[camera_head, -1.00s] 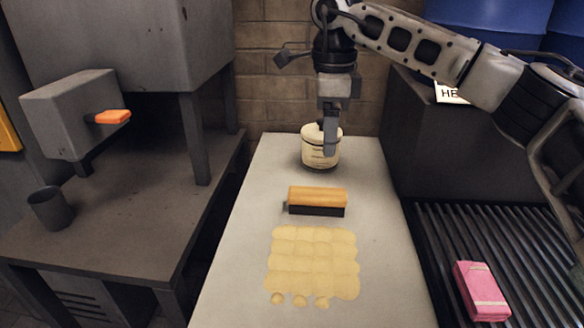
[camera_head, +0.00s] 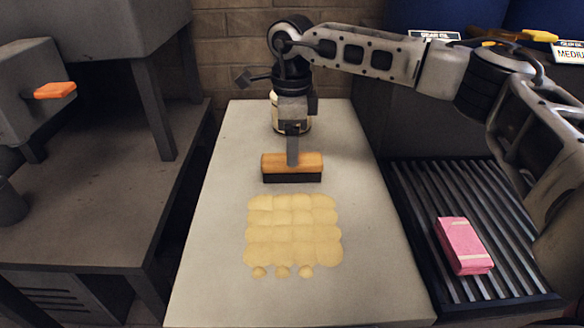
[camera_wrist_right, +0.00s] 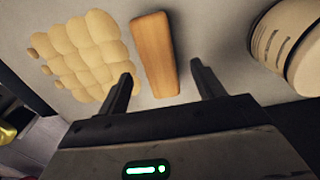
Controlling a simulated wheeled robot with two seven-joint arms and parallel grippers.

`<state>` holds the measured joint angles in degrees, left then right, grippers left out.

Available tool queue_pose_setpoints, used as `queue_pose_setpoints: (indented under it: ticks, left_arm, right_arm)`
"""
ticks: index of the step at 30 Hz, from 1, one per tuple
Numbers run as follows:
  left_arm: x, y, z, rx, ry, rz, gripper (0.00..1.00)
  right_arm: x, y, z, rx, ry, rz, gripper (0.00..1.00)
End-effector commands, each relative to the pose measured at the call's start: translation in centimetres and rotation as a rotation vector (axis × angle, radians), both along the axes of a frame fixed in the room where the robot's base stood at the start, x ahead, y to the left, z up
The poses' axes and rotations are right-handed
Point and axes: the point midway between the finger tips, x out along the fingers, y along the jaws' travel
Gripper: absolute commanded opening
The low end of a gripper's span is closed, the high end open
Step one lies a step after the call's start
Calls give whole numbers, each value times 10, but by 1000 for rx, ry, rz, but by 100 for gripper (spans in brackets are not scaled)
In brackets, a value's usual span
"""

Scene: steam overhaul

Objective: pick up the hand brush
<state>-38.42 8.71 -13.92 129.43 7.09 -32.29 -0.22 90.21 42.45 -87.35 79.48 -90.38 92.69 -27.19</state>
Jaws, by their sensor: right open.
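The hand brush (camera_head: 277,163) has an orange-brown wooden back and dark bristles below. It lies on the pale bench top (camera_head: 215,220), behind a patch of yellow spread (camera_head: 293,232). My right gripper (camera_head: 292,158) is above the brush, fingers pointing down. In the right wrist view the gripper (camera_wrist_right: 161,82) is open, with the wooden back of the brush (camera_wrist_right: 154,55) showing between and beyond its two fingers. The fingers do not appear to grip it. My left gripper is not in view.
A cream tin (camera_head: 304,124) stands behind the brush, partly hidden by my right arm; it shows at the right wrist view's upper right (camera_wrist_right: 290,42). A pink block (camera_head: 462,246) lies on the ribbed dark rack (camera_head: 410,200) at right. The bench front is clear.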

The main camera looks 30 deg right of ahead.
Motion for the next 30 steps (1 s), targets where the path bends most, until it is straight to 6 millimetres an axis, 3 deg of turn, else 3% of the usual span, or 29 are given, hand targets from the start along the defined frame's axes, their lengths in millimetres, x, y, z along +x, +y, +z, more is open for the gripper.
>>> queue_pose_setpoints:
  ticks: [6,15,17,21,30]
  left_arm:
    - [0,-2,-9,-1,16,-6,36]
    - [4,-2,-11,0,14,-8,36]
    - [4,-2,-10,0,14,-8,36]
    - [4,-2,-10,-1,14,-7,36]
    - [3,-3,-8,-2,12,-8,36]
  right_arm:
    - [-3,0,-33,-1,3,-1,67]
    - [-2,0,-39,-1,0,0,67]
    - [-2,0,-39,0,1,0,53]
    - [-2,0,-38,0,1,0,15]
    - [-2,0,-37,0,0,0,15]
